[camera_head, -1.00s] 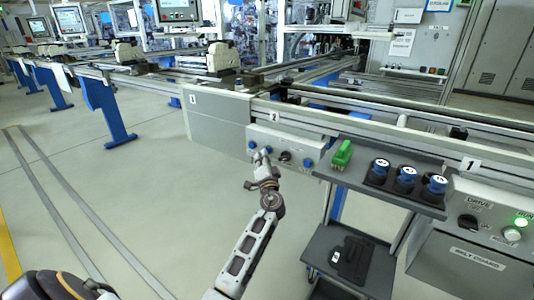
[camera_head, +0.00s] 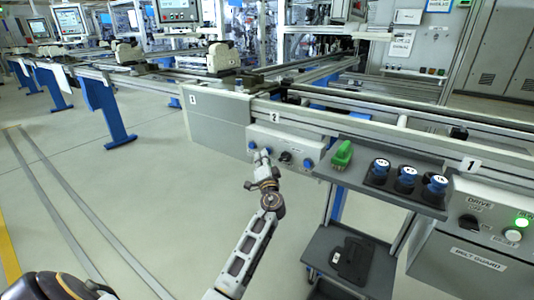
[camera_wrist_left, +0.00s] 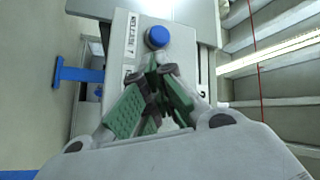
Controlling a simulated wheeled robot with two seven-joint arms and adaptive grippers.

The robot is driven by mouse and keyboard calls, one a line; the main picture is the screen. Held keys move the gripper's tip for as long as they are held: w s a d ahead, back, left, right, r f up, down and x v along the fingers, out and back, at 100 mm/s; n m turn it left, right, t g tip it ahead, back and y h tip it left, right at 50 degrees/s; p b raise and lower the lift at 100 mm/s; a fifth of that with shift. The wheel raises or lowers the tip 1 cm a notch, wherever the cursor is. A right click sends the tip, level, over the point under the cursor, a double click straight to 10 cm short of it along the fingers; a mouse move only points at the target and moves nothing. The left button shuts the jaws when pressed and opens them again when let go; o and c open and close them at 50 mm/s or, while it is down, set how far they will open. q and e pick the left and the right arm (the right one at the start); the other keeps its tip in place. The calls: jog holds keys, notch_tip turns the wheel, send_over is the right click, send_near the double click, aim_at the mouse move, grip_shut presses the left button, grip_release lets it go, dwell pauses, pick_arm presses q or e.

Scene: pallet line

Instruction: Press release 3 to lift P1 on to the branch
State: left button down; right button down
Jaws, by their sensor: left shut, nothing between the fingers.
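A grey release box (camera_head: 296,147) with blue buttons and a black knob is mounted on the side of the conveyor. My left gripper (camera_head: 259,158) is at the left part of this box, its fingers shut and empty. In the left wrist view the shut fingertips (camera_wrist_left: 157,66) are just below a round blue button (camera_wrist_left: 157,37), which shows whole and uncovered. A label beside it reads "RELEASE", but its number is not clear. Carriers stand on the far conveyor, one of them a beige-topped unit (camera_head: 222,58); I cannot read P1 on any. My right gripper is not in view.
A grey shelf (camera_head: 400,160) to the right holds a green object (camera_head: 342,155) and several dark holders with blue tops (camera_head: 407,176). A drive box (camera_head: 490,215) with a lit green button is at far right. A cart (camera_head: 350,255) stands below. The floor at left is clear.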

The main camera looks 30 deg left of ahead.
pick_arm(q)
jog(key=shift+s, duration=0.75)
